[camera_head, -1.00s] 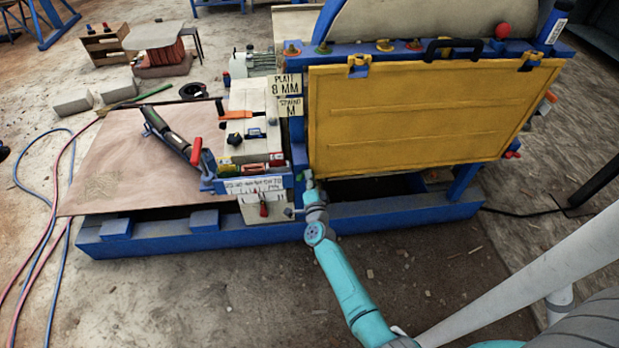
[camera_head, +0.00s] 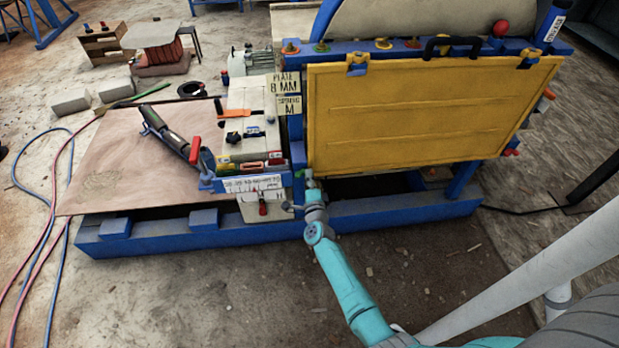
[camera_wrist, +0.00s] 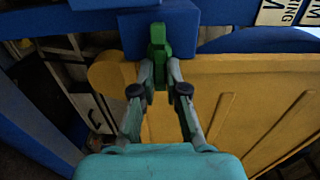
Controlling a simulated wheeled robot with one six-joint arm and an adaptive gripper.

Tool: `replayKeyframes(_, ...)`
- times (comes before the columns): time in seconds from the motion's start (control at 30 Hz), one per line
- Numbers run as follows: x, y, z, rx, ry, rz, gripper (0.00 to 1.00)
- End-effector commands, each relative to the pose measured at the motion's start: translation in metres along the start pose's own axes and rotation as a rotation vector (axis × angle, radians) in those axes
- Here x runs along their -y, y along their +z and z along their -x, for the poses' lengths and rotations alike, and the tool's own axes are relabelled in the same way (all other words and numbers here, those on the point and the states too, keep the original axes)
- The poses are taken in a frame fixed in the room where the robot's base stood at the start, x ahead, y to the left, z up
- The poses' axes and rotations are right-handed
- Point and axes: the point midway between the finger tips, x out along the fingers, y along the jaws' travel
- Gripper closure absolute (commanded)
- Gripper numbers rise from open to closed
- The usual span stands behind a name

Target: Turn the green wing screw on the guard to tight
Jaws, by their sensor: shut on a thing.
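The green wing screw (camera_wrist: 158,45) sits against a blue block (camera_wrist: 190,30) at the edge of the yellow guard (camera_wrist: 235,85) in the wrist view. My gripper (camera_wrist: 159,68) has its fingertips closed around the lower part of the screw. In the head view the yellow guard (camera_head: 425,115) hangs on the blue frame. My gripper (camera_head: 309,178) is at the guard's lower left corner there. The screw is small in that view and mostly hidden by my gripper. How tight the screw is cannot be told.
A blue base beam (camera_head: 400,213) runs below the guard. Left of my gripper are a small plate with a red-handled switch (camera_head: 263,209) and a scale strip (camera_head: 252,184). A brown sheet (camera_head: 120,165) lies farther left.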

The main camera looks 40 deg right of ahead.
Motion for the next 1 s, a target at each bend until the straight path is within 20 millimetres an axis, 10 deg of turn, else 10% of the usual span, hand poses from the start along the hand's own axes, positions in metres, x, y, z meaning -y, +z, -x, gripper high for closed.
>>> replayKeyframes(0.17, -0.001, -0.001, 0.0, -0.001, 0.001, 0.001, 1.0)
replayKeyframes(0.3, -0.001, -0.001, 0.0, -0.001, 0.001, 0.001, 0.62)
replayKeyframes(0.67, -0.001, 0.0, 0.003, 0.0, 0.001, 0.0, 0.62)
replayKeyframes(1.0, -0.002, 0.0, 0.053, 0.001, 0.003, 0.0, 0.62)
